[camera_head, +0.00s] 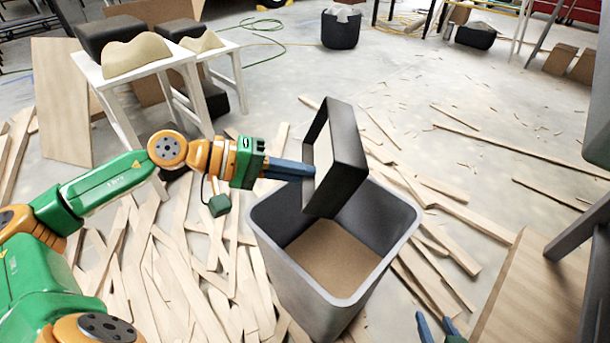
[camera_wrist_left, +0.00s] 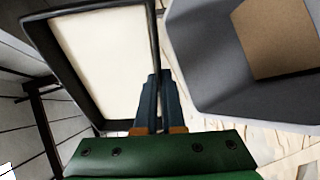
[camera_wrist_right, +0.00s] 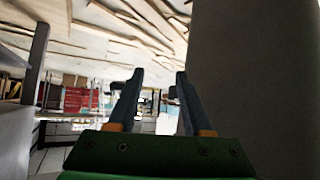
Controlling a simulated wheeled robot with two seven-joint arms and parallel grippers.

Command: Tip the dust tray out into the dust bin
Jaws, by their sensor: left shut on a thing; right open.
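The dust tray (camera_head: 348,150), black with a pale inner floor, is held tilted steeply on its side over the far part of the dust bin. Its pale floor also shows in the left wrist view (camera_wrist_left: 105,60) and looks smooth, with no loose dust visible. My left gripper (camera_head: 312,171) is shut on the tray's near-side wall. The dust bin (camera_head: 285,283) is a grey, open-topped square tub standing upright, with a flat brown surface inside; it also shows in the left wrist view (camera_wrist_left: 203,92). My right gripper (camera_head: 432,328) is open and empty, low to the right of the bin.
Wooden planks (camera_head: 185,250) litter the floor around the bin. White stools (camera_head: 150,72) with sandy-coloured lumps stand at the upper left. A wooden board (camera_head: 515,290) and dark metal legs stand at the right. A black bucket (camera_head: 340,30) stands at the back.

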